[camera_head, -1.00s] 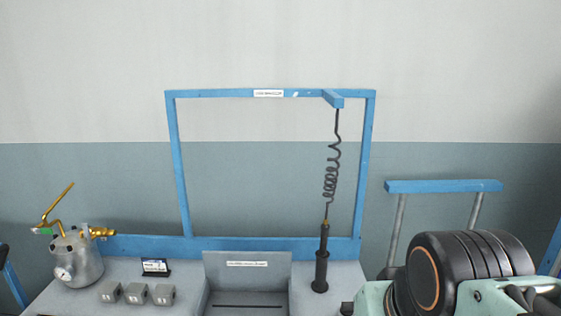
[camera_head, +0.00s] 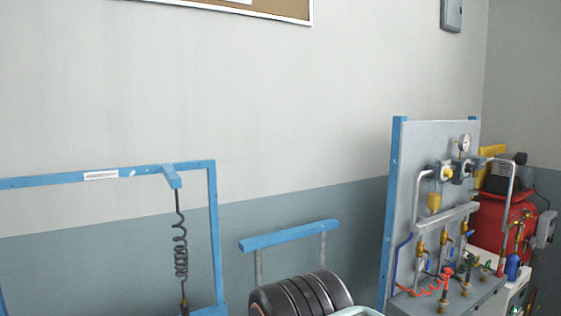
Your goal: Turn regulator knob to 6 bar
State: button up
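A grey panel (camera_head: 420,150) with blue edge posts stands at the right in the head view and carries pipework. A round pressure gauge (camera_head: 465,143) sits near its top right. Just below the gauge is a small regulator-like unit (camera_head: 461,168) with dark parts. I cannot make out which part is the knob, nor read its setting or the gauge needle. My gripper is not in view.
Several valves and a red coiled hose (camera_head: 428,289) sit on the bench under the panel. A red compressor (camera_head: 500,225) stands behind at the right. A blue frame (camera_head: 212,235) with a hanging coiled cord (camera_head: 181,250) is at the left. A blue bar (camera_head: 290,236) stands between.

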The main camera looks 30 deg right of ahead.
aim_at(469, 168)
jog(key=z, duration=0.45)
jog(key=l+z, duration=0.15)
jog(key=z, duration=0.8)
jog(key=l+z, duration=0.2)
jog(key=z, duration=0.3)
jog(key=i+l+z, duration=0.1)
jog(key=i+l, duration=0.6)
jog(key=i, duration=0.15)
